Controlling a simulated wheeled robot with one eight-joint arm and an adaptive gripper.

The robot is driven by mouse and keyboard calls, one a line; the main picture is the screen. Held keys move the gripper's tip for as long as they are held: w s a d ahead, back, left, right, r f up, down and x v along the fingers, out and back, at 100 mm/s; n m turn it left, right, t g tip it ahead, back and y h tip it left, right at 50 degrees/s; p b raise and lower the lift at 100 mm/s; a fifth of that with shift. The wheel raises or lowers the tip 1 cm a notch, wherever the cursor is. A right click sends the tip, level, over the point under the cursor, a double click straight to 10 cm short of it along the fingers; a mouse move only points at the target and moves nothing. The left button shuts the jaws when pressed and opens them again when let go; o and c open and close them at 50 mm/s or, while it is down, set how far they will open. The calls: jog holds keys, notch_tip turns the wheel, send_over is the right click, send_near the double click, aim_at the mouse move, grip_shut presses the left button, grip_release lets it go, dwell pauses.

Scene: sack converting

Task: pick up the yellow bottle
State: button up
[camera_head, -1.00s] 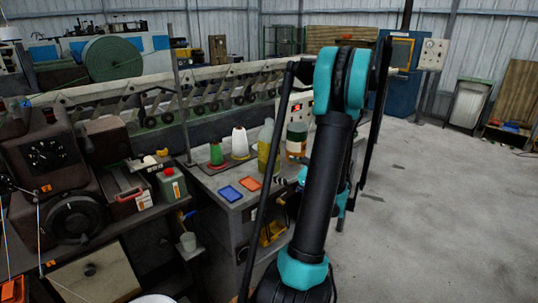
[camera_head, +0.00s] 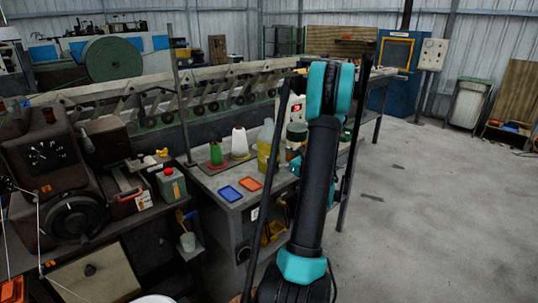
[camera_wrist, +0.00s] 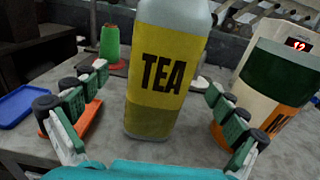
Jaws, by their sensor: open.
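The yellow bottle (camera_wrist: 165,65) stands upright on the grey worktop, with a yellow label reading "TEA" and a clear upper part. In the head view the bottle (camera_head: 265,150) is near the right end of the worktop, partly hidden by my arm. My gripper (camera_wrist: 160,110) is open in the wrist view, its fingers spread to the left and right of the bottle. The bottle is in front of the palm, with a visible gap to the fingers on both sides. In the head view the gripper is mostly hidden behind my arm.
A green-and-white container with an orange label (camera_wrist: 272,75) stands close to the right finger. An orange tray (camera_wrist: 88,118) lies by the left finger, a blue tray (camera_wrist: 15,105) farther left. Green (camera_head: 216,155) and white (camera_head: 239,142) cones stand behind. Open floor (camera_head: 430,200) lies right.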

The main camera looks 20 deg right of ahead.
jog(key=shift+x, duration=3)
jog(key=shift+d+f, duration=0.1)
jog(key=shift+f, duration=0.05)
jog(key=c, duration=1.4)
jog(key=shift+o, duration=0.2)
jog(key=shift+r, duration=0.2)
